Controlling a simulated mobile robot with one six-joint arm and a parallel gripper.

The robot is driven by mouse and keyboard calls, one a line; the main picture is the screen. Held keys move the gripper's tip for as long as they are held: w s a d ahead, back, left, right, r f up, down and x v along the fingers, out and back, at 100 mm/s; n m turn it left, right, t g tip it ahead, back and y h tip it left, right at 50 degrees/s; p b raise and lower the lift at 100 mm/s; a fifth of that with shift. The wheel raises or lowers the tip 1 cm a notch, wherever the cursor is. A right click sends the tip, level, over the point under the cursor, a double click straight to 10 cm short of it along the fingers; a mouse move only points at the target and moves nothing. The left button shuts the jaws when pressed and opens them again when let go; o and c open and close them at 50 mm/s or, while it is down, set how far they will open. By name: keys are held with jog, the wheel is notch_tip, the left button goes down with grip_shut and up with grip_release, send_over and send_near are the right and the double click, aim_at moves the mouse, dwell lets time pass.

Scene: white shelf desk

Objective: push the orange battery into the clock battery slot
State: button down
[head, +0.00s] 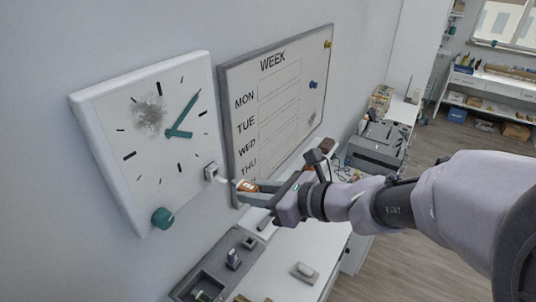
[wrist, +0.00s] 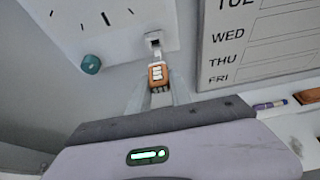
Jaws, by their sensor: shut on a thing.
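The white square clock (head: 150,140) hangs on the wall at the left in the head view, with teal hands. Its battery slot (head: 211,172) is a small square opening at the lower right of the clock; it also shows in the wrist view (wrist: 153,40). My gripper (head: 246,190) is shut on the orange battery (wrist: 158,75), which has pale markings. The battery (head: 247,185) is held between the fingertips, just right of and slightly below the slot in the head view.
A teal knob (head: 162,218) sticks out at the clock's lower corner. The weekly whiteboard (head: 275,100) hangs close to the right of the clock. Below, the white desk (head: 280,262) holds a grey tray (head: 205,284) and small items.

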jog(key=shift+w+a+f, duration=0.1)
jog(key=shift+w+a, duration=0.55)
jog(key=shift+a, duration=0.35)
jog(key=shift+w+a, duration=0.3)
jog(key=shift+a, duration=0.25)
jog(key=shift+w+a+b, duration=0.35)
jog(key=shift+w+a, duration=0.05)
jog(key=shift+a, duration=0.25)
jog(key=shift+w+a+b, duration=0.35)
jog(key=shift+a, duration=0.25)
dwell(0.7)
jog(key=c, duration=1.1)
grip_release()
send_near(240, 181)
jog(key=v, duration=0.4)
jog(key=shift+s+d, duration=0.1)
jog(key=shift+d, duration=0.15)
